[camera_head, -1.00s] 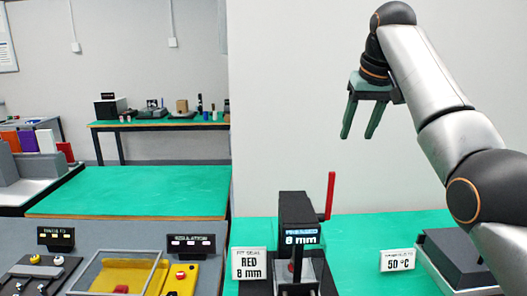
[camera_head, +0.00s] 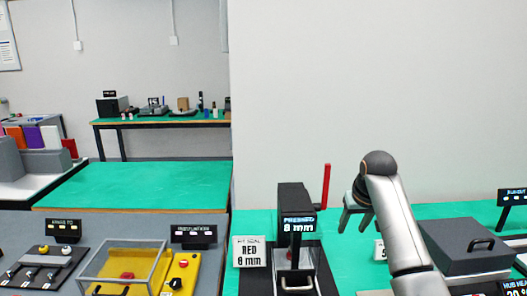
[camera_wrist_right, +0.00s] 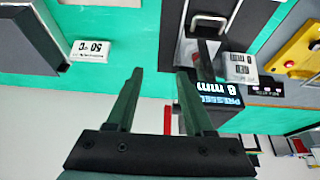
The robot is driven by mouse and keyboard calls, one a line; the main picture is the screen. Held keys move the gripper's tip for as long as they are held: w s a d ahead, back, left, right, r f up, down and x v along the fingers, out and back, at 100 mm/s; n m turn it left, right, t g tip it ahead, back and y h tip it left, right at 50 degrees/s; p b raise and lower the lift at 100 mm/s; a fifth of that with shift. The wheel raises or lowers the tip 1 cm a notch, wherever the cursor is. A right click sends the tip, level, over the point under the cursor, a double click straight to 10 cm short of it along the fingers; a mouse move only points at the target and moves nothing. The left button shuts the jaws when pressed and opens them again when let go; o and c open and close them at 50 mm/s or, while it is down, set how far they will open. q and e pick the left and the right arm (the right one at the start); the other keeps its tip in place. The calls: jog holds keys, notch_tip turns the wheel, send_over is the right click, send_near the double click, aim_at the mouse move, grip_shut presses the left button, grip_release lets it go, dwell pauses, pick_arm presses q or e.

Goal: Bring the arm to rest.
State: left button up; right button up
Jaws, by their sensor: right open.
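My right arm (camera_head: 397,225) comes in from the lower right of the head view, its elbow or wrist joint high and rounded. My right gripper (camera_head: 355,228) hangs from it, partly hidden behind the arm, just right of the press with the red lever. In the right wrist view its two green fingers (camera_wrist_right: 160,75) are apart, with nothing between them. The left gripper is in no view.
A black press (camera_head: 297,195) with a red lever (camera_head: 326,186) stands left of the gripper. A grey lidded box (camera_head: 465,240) stands to its right. A clear-covered yellow station (camera_head: 125,262) is at lower left. The left green tabletop (camera_head: 140,185) is bare.

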jog(key=s+f, duration=1.8)
jog(key=f, duration=0.3)
jog(key=s+f+n+g, duration=0.1)
jog(key=s+f+n, duration=0.1)
jog(key=s, duration=2.1)
jog(key=w+a+f+t+y+b, duration=0.1)
jog(key=a+f+t+b, duration=0.1)
jog(key=f, duration=0.5)
jog(key=w+a+f+t+y+b, duration=0.1)
jog(key=w+a+f+t+b, duration=0.1)
jog(key=f, duration=0.6)
jog(key=shift+w+a+f+t+y+b, duration=0.2)
jog(key=shift+w+a+t+y+b, duration=0.15)
jog(key=shift+a+t, duration=0.4)
